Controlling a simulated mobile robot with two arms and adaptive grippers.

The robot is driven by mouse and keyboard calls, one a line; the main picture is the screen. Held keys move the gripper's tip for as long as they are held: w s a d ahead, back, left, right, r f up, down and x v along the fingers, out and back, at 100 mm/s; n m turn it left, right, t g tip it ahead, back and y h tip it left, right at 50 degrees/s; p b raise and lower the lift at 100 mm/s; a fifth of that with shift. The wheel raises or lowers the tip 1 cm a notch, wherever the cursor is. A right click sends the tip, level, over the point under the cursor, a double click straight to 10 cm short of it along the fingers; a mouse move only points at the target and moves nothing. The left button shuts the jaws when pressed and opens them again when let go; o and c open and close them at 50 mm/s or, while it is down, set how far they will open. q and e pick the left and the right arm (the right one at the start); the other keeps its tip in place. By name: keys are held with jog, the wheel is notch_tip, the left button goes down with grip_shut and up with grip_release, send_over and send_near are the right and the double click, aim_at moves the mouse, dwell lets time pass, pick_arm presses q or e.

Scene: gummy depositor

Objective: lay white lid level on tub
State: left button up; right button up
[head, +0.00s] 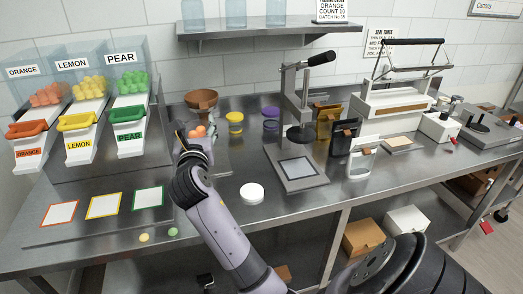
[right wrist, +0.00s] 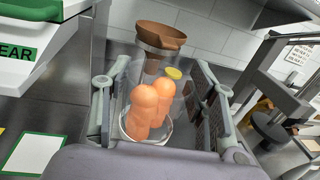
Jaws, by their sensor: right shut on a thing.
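The white lid (head: 252,193) lies flat on the steel counter, right of my right forearm and left of the press. My right gripper (head: 194,137) is above the counter, to the left of the lid and apart from it. In the right wrist view, my right gripper (right wrist: 160,98) is shut on a clear tub (right wrist: 127,124) holding orange gummies (right wrist: 147,103), with a finger on each side. In the head view the gripper hides most of the tub. My left gripper is not in view.
A brown funnel (head: 201,98) stands just behind the held tub. Fruit bins (head: 79,139) are at the left, with coloured-border mats (head: 104,206) before them. A press (head: 299,165) stands right of the lid. Counter around the lid is clear.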

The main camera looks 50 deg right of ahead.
jog(key=shift+f+b, duration=2.05)
jog(key=shift+f, duration=7.95)
jog(key=shift+f, duration=0.1)
jog(key=o, duration=1.2)
jog(key=shift+o, duration=0.4)
